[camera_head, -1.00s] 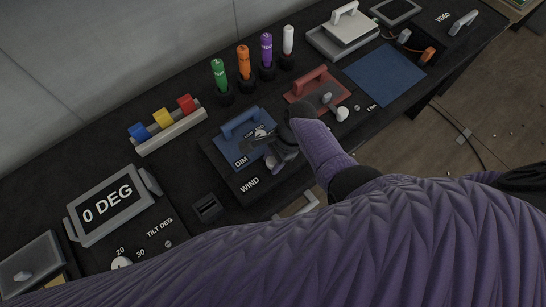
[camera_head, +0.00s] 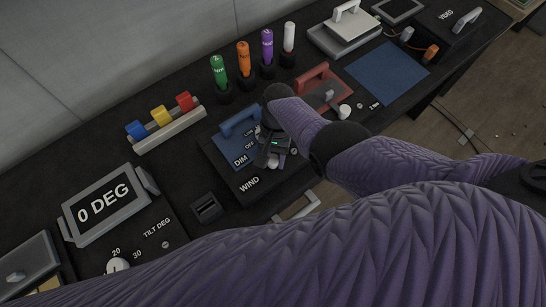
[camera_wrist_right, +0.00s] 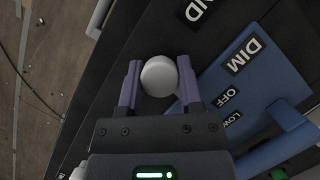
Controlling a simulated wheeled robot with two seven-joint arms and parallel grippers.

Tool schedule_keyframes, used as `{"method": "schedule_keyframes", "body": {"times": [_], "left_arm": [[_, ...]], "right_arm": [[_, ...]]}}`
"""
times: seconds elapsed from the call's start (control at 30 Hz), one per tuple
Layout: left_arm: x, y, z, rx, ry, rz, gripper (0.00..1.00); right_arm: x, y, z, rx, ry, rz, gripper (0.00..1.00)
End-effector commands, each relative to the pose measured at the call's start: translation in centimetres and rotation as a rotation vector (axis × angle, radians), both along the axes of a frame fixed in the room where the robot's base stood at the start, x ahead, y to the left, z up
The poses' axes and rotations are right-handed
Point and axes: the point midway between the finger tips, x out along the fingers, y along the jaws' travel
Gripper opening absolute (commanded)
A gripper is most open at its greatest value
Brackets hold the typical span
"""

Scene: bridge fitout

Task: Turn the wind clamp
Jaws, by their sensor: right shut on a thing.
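The wind clamp shows as a round white knob (camera_wrist_right: 159,78) in the right wrist view, beside the edge of a blue plate (camera_wrist_right: 272,72). My right gripper (camera_wrist_right: 159,68) has one finger on each side of the knob and is shut on it. In the head view my right gripper (camera_head: 272,160) is over the front right part of the blue plate (camera_head: 229,152), by the WIND label (camera_head: 249,184), and hides most of the knob. The plate carries DIM, OFF and LOW labels and a blue handle (camera_head: 239,123). My left gripper is not in view.
A red plate with a handle (camera_head: 311,80) and a small white knob (camera_head: 344,111) lie to the right. Several coloured cylinders (camera_head: 243,59) stand behind. A 0 DEG display (camera_head: 104,206) and a slotted block (camera_head: 206,208) are on the left.

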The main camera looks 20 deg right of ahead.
Motion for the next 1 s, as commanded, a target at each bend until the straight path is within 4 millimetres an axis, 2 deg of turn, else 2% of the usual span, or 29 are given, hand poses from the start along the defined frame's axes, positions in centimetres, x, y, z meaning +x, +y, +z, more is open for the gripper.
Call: {"method": "schedule_keyframes", "body": {"times": [0.4,0.93,0.97,1.0], "left_arm": [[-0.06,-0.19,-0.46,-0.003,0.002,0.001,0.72],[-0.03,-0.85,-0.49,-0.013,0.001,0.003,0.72],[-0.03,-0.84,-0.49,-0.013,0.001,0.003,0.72],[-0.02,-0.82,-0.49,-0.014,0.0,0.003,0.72]], "right_arm": [[-0.02,0.05,-0.05,0.0,0.001,0.153,0.0],[-0.02,0.04,-0.02,0.0,0.0,0.171,0.0],[-0.01,0.04,-0.02,0.0,0.0,0.171,0.52],[-0.01,0.04,-0.02,0.0,0.0,0.171,0.61]]}}
